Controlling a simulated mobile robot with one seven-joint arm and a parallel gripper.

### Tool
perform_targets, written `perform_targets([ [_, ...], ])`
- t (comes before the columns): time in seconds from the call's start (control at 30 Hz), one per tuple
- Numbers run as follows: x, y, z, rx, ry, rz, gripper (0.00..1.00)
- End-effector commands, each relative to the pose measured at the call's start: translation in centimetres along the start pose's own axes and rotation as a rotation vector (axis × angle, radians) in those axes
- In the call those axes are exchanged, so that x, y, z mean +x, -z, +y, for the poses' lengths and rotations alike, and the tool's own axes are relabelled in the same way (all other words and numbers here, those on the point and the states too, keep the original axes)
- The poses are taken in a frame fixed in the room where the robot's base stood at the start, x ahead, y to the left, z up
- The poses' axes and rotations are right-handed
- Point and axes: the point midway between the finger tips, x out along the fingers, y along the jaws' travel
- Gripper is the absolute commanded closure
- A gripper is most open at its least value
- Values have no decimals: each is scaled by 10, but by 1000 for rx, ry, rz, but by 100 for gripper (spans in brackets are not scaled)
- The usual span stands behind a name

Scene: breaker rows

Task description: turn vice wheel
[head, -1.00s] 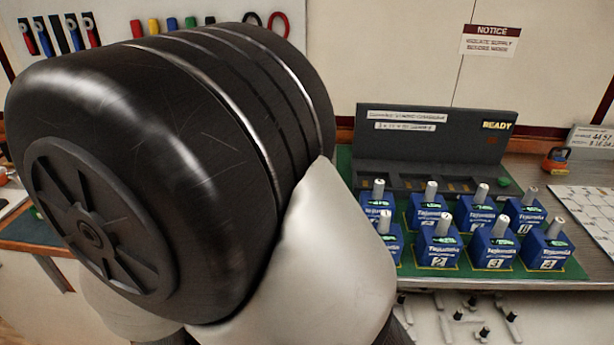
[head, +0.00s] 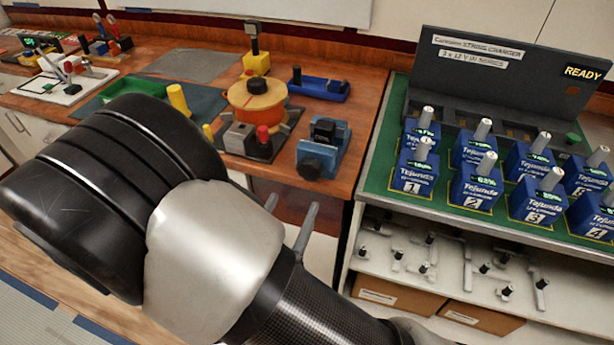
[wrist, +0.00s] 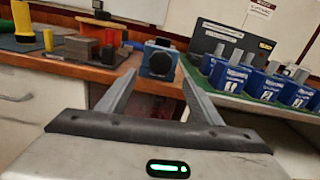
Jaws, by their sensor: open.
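A small blue vice (head: 333,140) stands at the front edge of the wooden bench, near its right end. Its dark round wheel (head: 311,163) faces the front. In the wrist view the vice (wrist: 150,48) and its dark wheel (wrist: 161,63) appear ahead, between my two fingers. My gripper (head: 288,215) is open and empty, in front of the bench and below the vice in the head view. Its fingers also show in the wrist view (wrist: 157,78), apart from the wheel. My arm hides part of the bench front.
At right, a green-topped station (head: 385,190) holds several blue batteries (head: 415,175). The shelf below holds several small handled tools (head: 485,268).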

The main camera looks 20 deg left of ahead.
Motion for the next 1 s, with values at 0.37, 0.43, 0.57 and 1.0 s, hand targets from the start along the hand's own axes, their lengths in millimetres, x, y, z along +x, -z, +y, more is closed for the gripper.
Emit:
perform_targets([
  [0.37,77,0,-1,1,3,0,40],
  [0.43,86,0,0,2,2,0,40],
  [0.57,96,0,-1,0,1,1,40],
  [1.0,99,0,0,0,0,0,57],
])
